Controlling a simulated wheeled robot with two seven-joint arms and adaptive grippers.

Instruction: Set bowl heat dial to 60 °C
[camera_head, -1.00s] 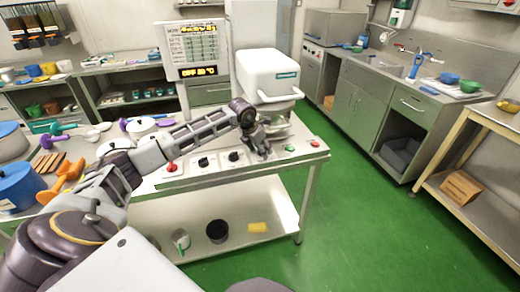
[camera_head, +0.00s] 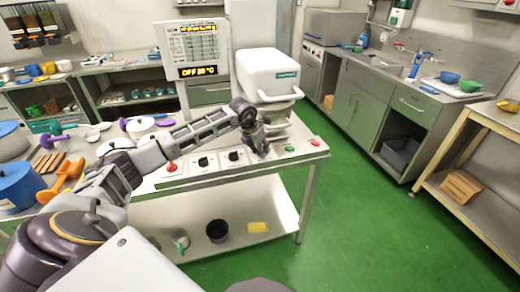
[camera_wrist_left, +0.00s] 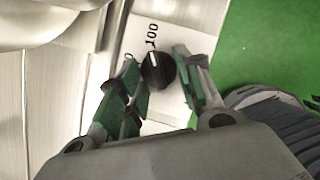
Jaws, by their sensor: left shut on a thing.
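A black dial (camera_wrist_left: 157,72) with a white pointer mark sits on a white plate in the left wrist view. The pointer aims towards the upper edge of that view, near a printed "100". My left gripper (camera_wrist_left: 158,66) has its green-padded fingers on either side of the dial and is shut on it. In the head view my left gripper (camera_head: 262,151) is at the counter's front panel and hides this dial. Two other black dials, one (camera_head: 203,161) and another (camera_head: 233,156), stand to its left. My right gripper is not in view.
A red knob (camera_head: 171,167) is left of the dials. A green button (camera_head: 289,147) and a red button (camera_head: 315,142) are right of my gripper. A lit display (camera_head: 198,71) appears to read "OFF 20 °C". The white kettle machine (camera_head: 267,74) stands behind. Green floor is clear at right.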

